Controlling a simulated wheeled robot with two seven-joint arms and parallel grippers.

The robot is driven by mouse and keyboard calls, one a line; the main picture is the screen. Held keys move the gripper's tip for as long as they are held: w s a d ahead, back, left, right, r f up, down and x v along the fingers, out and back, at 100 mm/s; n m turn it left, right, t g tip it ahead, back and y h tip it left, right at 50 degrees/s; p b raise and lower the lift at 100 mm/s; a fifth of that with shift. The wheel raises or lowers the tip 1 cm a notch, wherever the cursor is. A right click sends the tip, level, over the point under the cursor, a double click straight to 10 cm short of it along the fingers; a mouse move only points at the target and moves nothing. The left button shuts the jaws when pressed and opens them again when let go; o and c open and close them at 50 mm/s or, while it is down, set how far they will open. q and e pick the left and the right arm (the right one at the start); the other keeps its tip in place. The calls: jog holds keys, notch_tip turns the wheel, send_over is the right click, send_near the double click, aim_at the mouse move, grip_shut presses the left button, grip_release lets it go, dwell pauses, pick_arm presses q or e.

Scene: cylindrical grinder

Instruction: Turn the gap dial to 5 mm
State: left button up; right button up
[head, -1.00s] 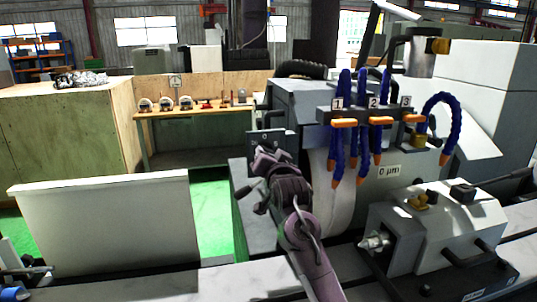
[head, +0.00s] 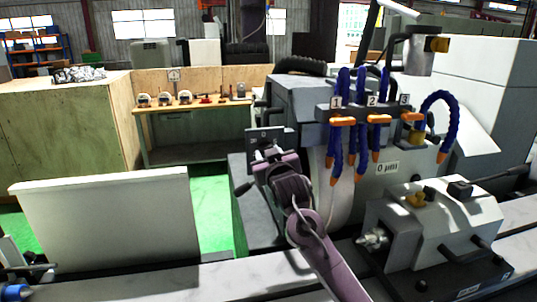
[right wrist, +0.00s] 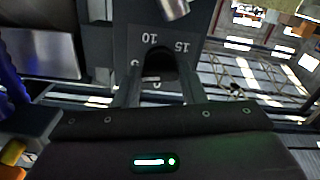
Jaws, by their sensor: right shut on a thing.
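The gap dial is on a dark upright plate (head: 264,136) left of the grinding wheel guard in the head view. In the right wrist view this plate (right wrist: 178,32) carries white numbers, including 10 and 15. A dark rounded knob (right wrist: 158,62) sits below the 10. My right gripper (head: 268,156) is at the plate, its two fingers on either side of the knob and shut on it. In the right wrist view the gripper (right wrist: 158,86) hides part of the scale, and I cannot read the setting.
A grey headstock (head: 445,225) stands at lower right. A pale panel (head: 110,220) stands at left, beside green floor (head: 212,210). A wooden bench (head: 195,107) is behind.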

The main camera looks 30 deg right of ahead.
jog(key=shift+r, duration=0.15)
dwell(0.4)
jog(key=o, duration=0.7)
jog(key=shift+c, duration=0.2)
jog(key=o, duration=0.3)
jog(key=shift+w, duration=0.1)
jog(key=shift+o, duration=0.2)
jog(key=shift+f, duration=0.2)
jog(key=b+v, duration=0.3)
jog(key=v, duration=0.4)
jog(key=shift+s+b, duration=0.3)
jog(key=shift+s, duration=0.1)
